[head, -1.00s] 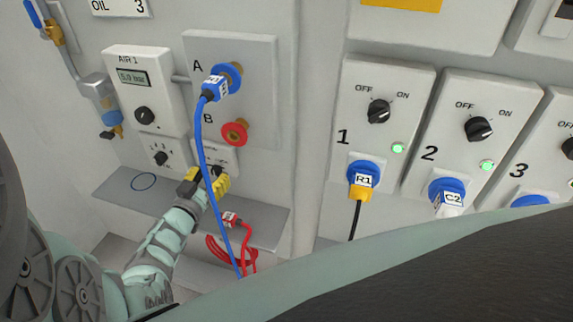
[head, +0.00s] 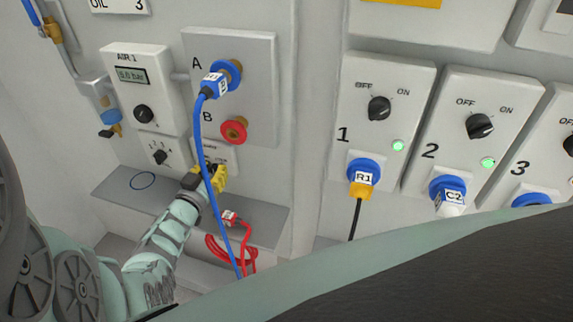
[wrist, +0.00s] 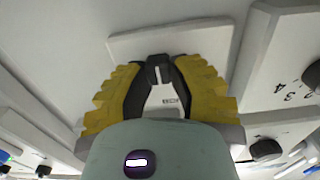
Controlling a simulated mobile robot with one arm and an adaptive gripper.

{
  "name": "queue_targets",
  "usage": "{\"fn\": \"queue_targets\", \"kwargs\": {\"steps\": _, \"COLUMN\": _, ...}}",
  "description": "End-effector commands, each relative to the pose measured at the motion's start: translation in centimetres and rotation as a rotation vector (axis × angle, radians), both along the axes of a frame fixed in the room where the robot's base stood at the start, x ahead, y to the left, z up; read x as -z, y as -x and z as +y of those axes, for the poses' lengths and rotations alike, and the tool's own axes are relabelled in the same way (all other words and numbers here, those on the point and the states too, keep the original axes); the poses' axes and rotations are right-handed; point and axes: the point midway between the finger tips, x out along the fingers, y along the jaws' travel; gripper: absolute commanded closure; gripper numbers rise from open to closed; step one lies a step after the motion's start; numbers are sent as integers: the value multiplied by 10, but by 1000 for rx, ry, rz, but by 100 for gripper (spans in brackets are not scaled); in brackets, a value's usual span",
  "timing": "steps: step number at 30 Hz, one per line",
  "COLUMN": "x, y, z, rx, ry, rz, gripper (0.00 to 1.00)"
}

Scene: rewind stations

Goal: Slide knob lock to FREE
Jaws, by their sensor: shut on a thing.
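A small pale plate (head: 228,158) with tiny lettering, too small to read, is set in the wall panel below the red B fitting. My gripper (head: 214,170) is at this plate, its yellow fingers covering much of it. In the wrist view, the yellow-and-black fingers (wrist: 160,66) close together at the tips on a small dark slider (wrist: 157,74). The plate (wrist: 205,42) shows behind them, with a small unreadable label between the fingers. The slider's end position cannot be told.
A blue hose (head: 208,185) hangs from fitting A and crosses in front of my gripper. A grey shelf (head: 262,217) lies below, with a red coiled cable (head: 218,250). The AIR 1 unit (head: 160,73) and a small dial (head: 160,156) stand to the left.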

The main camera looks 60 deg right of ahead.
Motion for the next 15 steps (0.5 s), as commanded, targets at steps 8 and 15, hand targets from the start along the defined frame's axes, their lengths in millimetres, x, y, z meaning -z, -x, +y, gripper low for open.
{"fn": "queue_targets", "kwargs": {"steps": 8, "x": 0, "y": -1, "z": 0, "rx": -1, "ry": 0, "rz": 0, "gripper": 100}}
{"fn": "queue_targets", "kwargs": {"steps": 15, "x": 1, "y": -3, "z": 1, "rx": -1, "ry": -2, "rz": 1, "gripper": 100}}
